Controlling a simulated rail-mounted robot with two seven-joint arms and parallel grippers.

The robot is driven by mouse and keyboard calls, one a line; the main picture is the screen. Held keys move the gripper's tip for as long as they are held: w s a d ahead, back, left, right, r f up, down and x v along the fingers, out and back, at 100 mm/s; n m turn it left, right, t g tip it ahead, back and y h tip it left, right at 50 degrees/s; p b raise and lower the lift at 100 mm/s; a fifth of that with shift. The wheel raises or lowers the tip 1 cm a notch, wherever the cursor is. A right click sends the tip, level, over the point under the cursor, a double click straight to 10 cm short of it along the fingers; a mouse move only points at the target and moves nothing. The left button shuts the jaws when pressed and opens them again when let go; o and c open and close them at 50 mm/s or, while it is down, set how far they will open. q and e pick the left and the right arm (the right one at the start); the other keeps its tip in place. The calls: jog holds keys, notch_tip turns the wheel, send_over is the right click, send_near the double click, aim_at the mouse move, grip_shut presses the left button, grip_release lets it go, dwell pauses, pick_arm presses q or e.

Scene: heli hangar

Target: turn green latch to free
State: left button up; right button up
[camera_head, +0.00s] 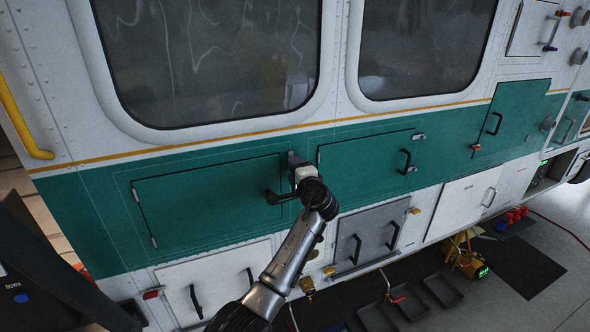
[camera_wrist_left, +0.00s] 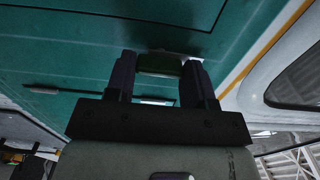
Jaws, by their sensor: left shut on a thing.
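The helicopter's green side band holds a closed green panel (camera_head: 205,200) with a dark handle (camera_head: 280,197) near its right edge. My left gripper (camera_head: 294,160) is at the upper right corner of this panel, and its fingers face the wall. In the left wrist view my left gripper (camera_wrist_left: 160,72) has its two dark fingers on either side of a small dark green latch (camera_wrist_left: 160,66), shut on it. The latch lies against the green wall. In the head view my gripper and wrist hide the latch. My right gripper is not in view.
Another green panel (camera_head: 365,165) with a black handle is just to the right. A grey panel (camera_head: 368,238) with two handles is below. Dark trays (camera_head: 442,290) and a yellow device (camera_head: 465,258) stand on the floor. Windows lie above the band.

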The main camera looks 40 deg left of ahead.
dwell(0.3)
pick_arm(q)
jog(key=o, duration=0.9)
jog(key=shift+d, duration=0.1)
jog(key=shift+b+v, duration=2.05)
jog(key=shift+v, duration=4.75)
